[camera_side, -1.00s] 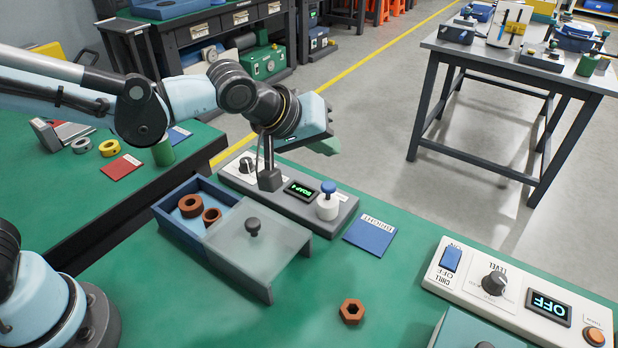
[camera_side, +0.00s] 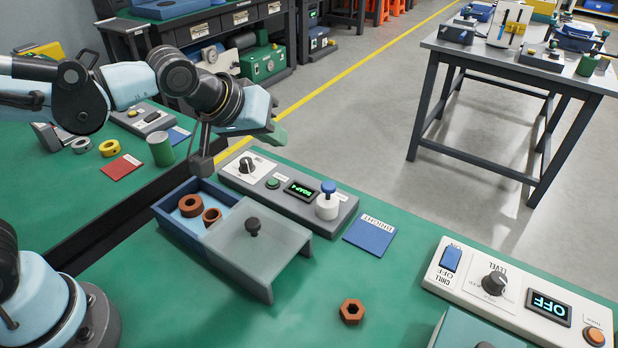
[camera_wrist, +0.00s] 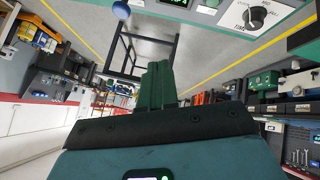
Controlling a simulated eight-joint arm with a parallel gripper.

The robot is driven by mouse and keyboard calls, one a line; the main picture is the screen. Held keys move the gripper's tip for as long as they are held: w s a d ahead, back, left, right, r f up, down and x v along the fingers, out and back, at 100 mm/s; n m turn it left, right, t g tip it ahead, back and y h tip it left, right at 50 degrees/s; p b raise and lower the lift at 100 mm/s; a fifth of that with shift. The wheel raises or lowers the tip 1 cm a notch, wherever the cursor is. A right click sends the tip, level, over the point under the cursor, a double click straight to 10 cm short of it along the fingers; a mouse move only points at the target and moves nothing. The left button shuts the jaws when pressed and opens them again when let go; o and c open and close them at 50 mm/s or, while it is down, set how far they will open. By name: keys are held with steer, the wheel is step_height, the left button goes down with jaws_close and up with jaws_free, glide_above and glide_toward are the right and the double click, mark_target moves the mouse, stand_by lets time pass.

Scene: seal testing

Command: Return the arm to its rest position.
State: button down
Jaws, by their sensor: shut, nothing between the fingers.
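My gripper (camera_side: 279,134) is raised in the air above the far edge of the green bench, behind the control strip and the blue box. Its green fingers are shut with nothing between them, and they point to the right in the side view. The wrist view shows the shut fingers (camera_wrist: 157,86) pressed together in the middle, with floor and a distant table beyond them. My arm reaches in from the left, and the gripper touches nothing that I can see.
Below stand a blue box (camera_side: 178,233) with brown rings, its grey cover (camera_side: 258,246), and a grey control strip (camera_side: 254,196) with a white-and-blue plunger (camera_side: 327,200). A brown hex nut (camera_side: 352,311) lies in front. A white panel (camera_side: 466,289) is at right.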

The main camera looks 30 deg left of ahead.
steer(key=s+a+f+m+g+y, duration=0.1)
steer(key=s+a+f+m, duration=0.2)
steer(key=s+a, duration=0.6)
steer(key=shift+s+a+m+y, duration=0.3)
steer(key=shift+s+a+y, duration=0.1)
steer(key=shift+a, duration=0.4)
steer(key=c, duration=1.8)
jaws_free()
steer(key=shift+r, duration=0.1)
